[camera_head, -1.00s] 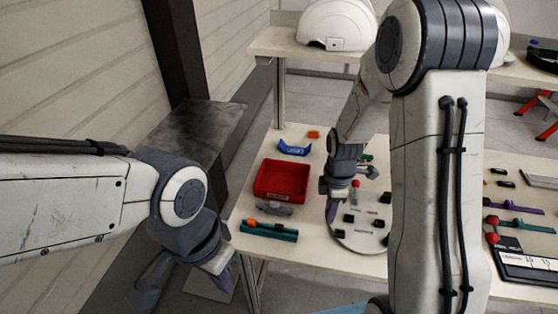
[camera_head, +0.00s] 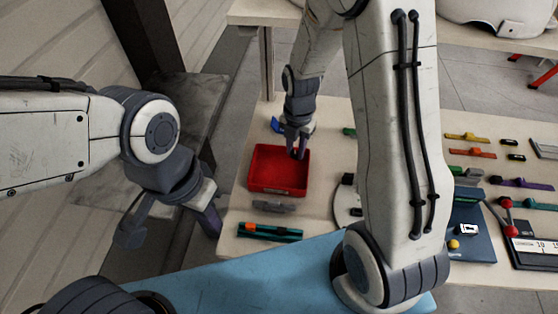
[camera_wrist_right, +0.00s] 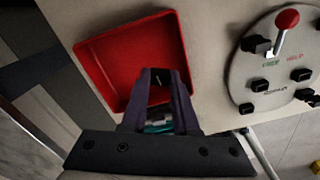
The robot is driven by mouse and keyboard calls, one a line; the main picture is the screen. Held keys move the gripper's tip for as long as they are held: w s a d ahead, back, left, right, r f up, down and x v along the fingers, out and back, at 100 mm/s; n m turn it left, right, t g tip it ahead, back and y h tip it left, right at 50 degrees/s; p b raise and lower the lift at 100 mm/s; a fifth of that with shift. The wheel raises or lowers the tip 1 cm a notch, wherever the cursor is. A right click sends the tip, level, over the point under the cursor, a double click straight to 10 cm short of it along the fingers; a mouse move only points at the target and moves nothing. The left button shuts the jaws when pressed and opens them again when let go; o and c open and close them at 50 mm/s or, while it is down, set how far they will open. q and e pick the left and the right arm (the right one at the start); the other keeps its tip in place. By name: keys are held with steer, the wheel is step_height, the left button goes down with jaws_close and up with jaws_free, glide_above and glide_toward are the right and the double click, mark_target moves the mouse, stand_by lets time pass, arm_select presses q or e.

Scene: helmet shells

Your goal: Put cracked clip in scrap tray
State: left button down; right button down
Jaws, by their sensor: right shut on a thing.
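The red scrap tray (camera_head: 258,180) stands on the table left of centre and looks empty; it also fills the upper left of the right wrist view (camera_wrist_right: 105,75). My right gripper (camera_head: 299,150) points down over the tray's far right part. In the right wrist view its fingers (camera_wrist_right: 161,78) are shut on a small black clip (camera_wrist_right: 160,80), mostly hidden between the tips. Whether the clip is cracked cannot be seen. My left gripper (camera_head: 170,226) is open and empty, off the table's left side.
A round pale plate (camera_wrist_right: 272,80) with black clips and a red-knobbed lever stands right of the tray. A grey piece (camera_head: 274,207) and a teal tool (camera_head: 270,232) lie in front of the tray. Coloured strips (camera_head: 472,153) lie at right. Helmet shells (camera_head: 497,14) stand behind.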

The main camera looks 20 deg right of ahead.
steer(key=a+f, duration=0.1)
steer(key=a, duration=0.1)
steer(key=w+a+f, duration=0.1)
steer(key=a, duration=0.1)
steer(key=shift+a+f+p, duration=0.1)
steer(key=shift+f+p, duration=0.2)
steer(key=shift+f, duration=1.95)
steer(key=shift+f, duration=0.2)
steer(key=c, duration=0.7)
jaws_free()
